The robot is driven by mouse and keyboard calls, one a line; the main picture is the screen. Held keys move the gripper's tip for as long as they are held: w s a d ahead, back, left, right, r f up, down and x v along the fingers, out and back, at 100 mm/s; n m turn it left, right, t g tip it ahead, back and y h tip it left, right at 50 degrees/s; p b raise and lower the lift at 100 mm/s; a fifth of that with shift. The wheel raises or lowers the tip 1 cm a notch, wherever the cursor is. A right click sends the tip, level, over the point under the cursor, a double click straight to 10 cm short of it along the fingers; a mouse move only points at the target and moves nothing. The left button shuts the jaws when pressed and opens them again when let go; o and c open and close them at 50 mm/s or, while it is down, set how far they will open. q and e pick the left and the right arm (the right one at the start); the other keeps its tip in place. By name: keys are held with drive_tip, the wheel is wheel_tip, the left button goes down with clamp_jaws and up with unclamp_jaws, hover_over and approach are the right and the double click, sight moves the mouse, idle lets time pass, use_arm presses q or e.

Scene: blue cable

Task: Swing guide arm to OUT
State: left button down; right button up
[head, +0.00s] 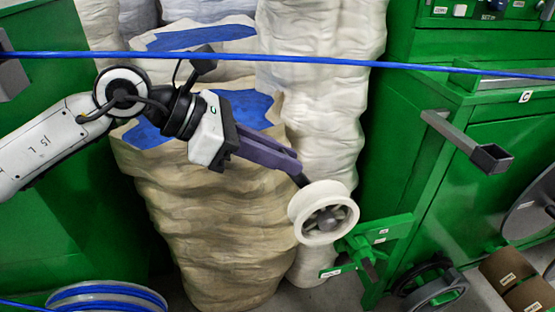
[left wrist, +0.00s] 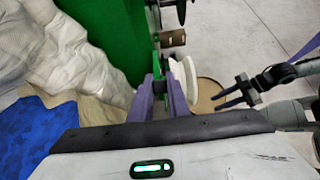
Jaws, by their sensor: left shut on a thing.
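The guide arm's white grooved roller (head: 322,212) hangs at the lower middle of the head view, beside a green bracket (head: 375,240) with small labels I cannot read. My left gripper (head: 298,172) reaches in from the upper left. Its purple fingers are shut on a dark stub beside the roller. In the left wrist view, the fingers (left wrist: 160,98) stand either side of this dark piece, with the white roller (left wrist: 185,85) just to their right.
The blue cable (head: 270,57) runs taut across the top of the head view. Large wrapped sacks (head: 215,220) stand behind my left arm. Green machine cabinets (head: 470,190) flank them, with a grey bar (head: 468,142) sticking out at right.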

use_arm(q)
drive_tip(key=shift+a+f, duration=0.25)
drive_tip(key=shift+f, duration=0.05)
drive_tip(key=c, duration=1.7)
unclamp_jaws()
drive_tip(key=shift+a+r, duration=0.1)
drive_tip(key=shift+a, duration=0.05)
drive_tip(key=shift+r, duration=0.1)
drive_tip(key=shift+s+a+r, duration=0.1)
drive_tip(key=shift+a+r, duration=0.05)
drive_tip(key=v, duration=0.9)
drive_tip(key=shift+s+a+r+p, duration=0.1)
drive_tip(key=shift+s+a+p, duration=0.05)
drive_tip(key=shift+a+p, duration=0.2)
